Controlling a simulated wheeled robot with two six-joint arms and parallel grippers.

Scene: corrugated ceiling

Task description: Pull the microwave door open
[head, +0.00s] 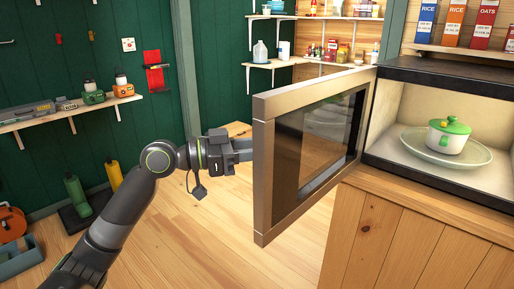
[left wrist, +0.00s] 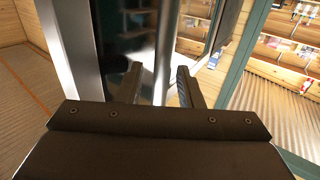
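The microwave (head: 440,75) stands on a wooden cabinet at the right in the head view. Its door (head: 262,165), silver-framed with a dark glass panel, is swung wide open toward the left. My left gripper (head: 240,148) is at the door's outer side, near its free edge; the door hides the fingertips in the head view. My right gripper is in neither view.
A green-lidded white pot (head: 447,138) sits on a plate (head: 412,140) inside the microwave. Boxes (head: 455,22) stand on the shelf above. Wall shelves (head: 75,112) with small items are at the left. The wooden floor below the door is clear.

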